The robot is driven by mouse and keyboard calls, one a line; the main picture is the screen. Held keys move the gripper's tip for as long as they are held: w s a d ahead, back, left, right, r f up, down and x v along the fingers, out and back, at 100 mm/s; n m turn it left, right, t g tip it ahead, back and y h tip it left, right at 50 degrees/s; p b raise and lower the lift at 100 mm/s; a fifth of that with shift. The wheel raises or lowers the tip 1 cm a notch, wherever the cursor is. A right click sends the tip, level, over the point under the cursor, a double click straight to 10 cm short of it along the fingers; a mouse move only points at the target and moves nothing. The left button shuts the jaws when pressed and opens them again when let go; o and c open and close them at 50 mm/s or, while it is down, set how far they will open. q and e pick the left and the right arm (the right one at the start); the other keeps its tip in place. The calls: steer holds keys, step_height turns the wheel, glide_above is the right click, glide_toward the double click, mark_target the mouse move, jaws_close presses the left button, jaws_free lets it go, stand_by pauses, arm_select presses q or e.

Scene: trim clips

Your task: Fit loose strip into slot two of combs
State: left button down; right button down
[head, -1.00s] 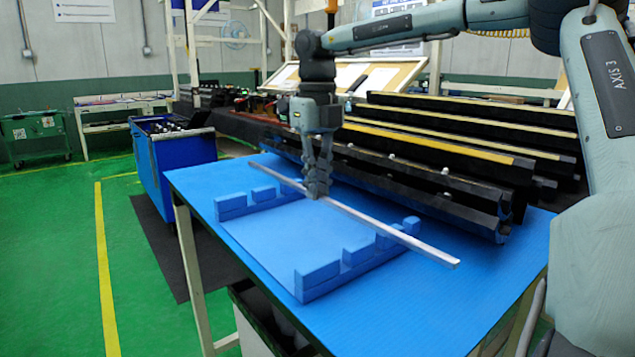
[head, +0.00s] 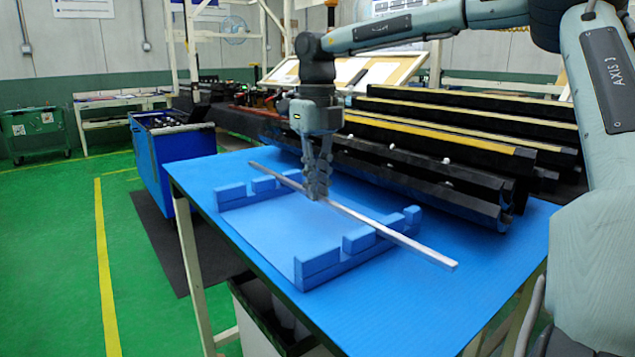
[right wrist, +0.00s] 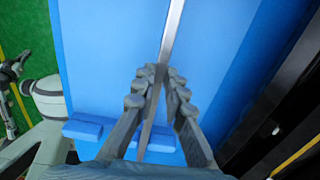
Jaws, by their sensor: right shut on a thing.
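A long thin pale strip (head: 395,236) runs obliquely above the blue table in the head view. My right gripper (head: 317,195) points down and is shut on the strip near its middle. In the right wrist view, the strip (right wrist: 172,35) passes between the fingertips (right wrist: 158,78). Two blue combs, a far one (head: 234,196) and a near one (head: 318,268), stand on the table. The strip crosses the far comb's right-hand gap and the near comb's gap beside its right end block. I cannot tell whether it touches the slot bottoms. My left gripper is not clearly shown.
Black beams with yellow strips (head: 440,140) lie stacked behind the table, close to my right gripper. A blue cart (head: 165,170) stands at the left. The front right of the blue table (head: 440,310) is bare.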

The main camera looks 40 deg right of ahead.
steer(key=shift+f+b, duration=0.45)
steer(key=shift+f, duration=0.35)
steer(key=c, duration=1.5)
jaws_free()
step_height(320, 180, up, 12)
